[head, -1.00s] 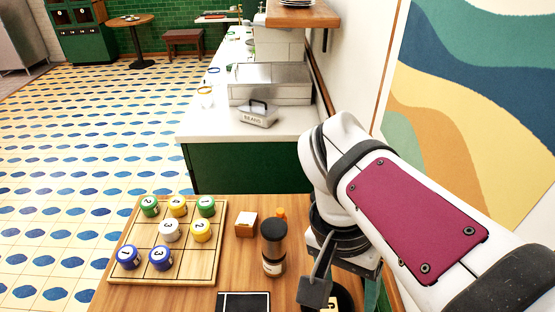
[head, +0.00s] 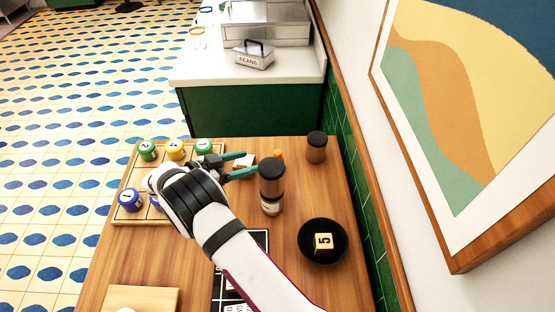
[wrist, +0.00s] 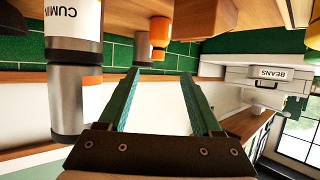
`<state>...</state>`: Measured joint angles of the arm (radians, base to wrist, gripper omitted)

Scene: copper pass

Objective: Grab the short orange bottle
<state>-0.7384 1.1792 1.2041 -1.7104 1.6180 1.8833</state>
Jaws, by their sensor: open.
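The short orange bottle (head: 279,154) stands on the wooden table, partly hidden behind a dark-lidded jar in the head view. In the wrist view, which is upside down, the bottle (wrist: 160,32) is upright and unobstructed, just beyond the fingertips. My gripper (head: 250,161) is open and empty, its teal fingers pointing right toward the bottle from its left side. In the wrist view the gripper's fingers (wrist: 160,73) are wide apart, with the bottle lined up roughly between them and not touching.
The cumin jar (head: 271,190) stands close to the fingers, in front of the bottle; it also shows in the wrist view (wrist: 72,22). Another dark-lidded jar (head: 316,150) is behind right. A black bowl (head: 308,252) holds a numbered cube. A wooden block (wrist: 203,22) is near the fingers.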

